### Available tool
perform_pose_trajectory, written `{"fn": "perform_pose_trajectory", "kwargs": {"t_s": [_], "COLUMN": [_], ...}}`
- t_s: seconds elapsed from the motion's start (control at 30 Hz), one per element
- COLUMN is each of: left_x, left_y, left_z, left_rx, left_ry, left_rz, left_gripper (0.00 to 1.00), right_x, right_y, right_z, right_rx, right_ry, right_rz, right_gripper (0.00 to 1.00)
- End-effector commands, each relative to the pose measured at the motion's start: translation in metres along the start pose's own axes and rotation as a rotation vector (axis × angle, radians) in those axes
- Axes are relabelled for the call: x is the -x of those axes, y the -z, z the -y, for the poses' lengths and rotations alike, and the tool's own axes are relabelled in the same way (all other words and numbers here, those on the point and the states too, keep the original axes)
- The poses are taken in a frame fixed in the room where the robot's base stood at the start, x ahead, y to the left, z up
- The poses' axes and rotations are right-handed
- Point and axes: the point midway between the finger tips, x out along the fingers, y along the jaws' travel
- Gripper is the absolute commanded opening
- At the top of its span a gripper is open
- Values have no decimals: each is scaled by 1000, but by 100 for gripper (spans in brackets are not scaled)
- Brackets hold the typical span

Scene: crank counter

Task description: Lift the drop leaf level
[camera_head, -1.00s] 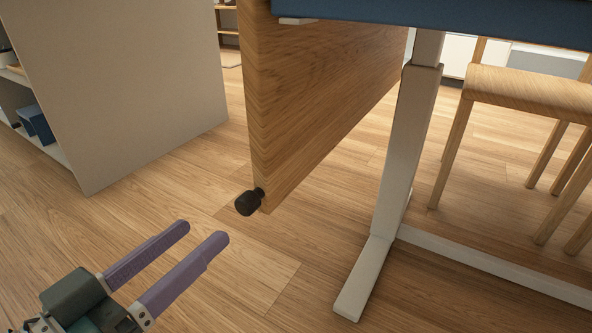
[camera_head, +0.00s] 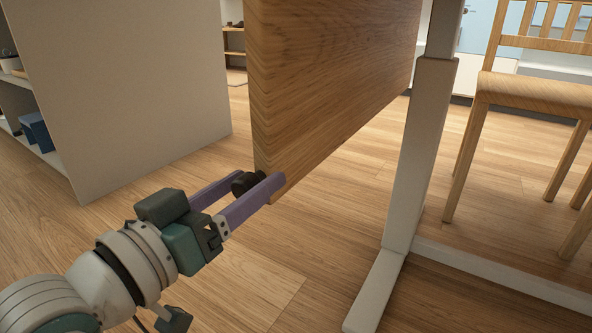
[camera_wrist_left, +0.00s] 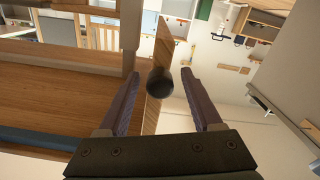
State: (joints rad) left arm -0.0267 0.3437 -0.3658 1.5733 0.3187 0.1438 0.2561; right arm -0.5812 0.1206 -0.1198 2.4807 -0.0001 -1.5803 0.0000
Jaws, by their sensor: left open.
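The drop leaf (camera_head: 330,80) is a wooden panel hanging down steeply in the head view. A black knob (camera_head: 246,182) sits at its lower near corner. My left gripper (camera_head: 262,180) is open, with its purple fingers on either side of the knob. In the left wrist view the knob (camera_wrist_left: 160,83) shows between the spread fingertips (camera_wrist_left: 159,82), with a gap on each side. The leaf (camera_wrist_left: 158,65) appears there edge-on behind the knob. My right gripper is in neither view.
A white table leg (camera_head: 420,150) with a long foot stands right of the leaf. A wooden chair (camera_head: 530,100) is at the right. A grey shelf unit (camera_head: 130,100) stands at the left. Wooden floor lies open between them.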

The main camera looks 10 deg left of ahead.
Motion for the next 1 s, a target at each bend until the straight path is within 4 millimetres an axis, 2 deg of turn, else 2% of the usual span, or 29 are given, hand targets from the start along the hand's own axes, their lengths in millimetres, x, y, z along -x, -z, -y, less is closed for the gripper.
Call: {"fn": "perform_pose_trajectory", "kwargs": {"t_s": [0.2, 0.77, 1.0], "left_x": [0, 0, 0], "left_y": [0, 0, 0], "left_z": [0, 0, 0], "left_rx": [0, 0, 1], "left_ry": [0, 1, 1], "left_rz": [1, 1, 2], "left_gripper": [64, 1, 0], "right_x": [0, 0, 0], "right_y": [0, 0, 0], "right_z": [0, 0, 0], "right_rx": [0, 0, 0], "right_ry": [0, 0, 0], "right_rz": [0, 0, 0], "right_gripper": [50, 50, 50]}}
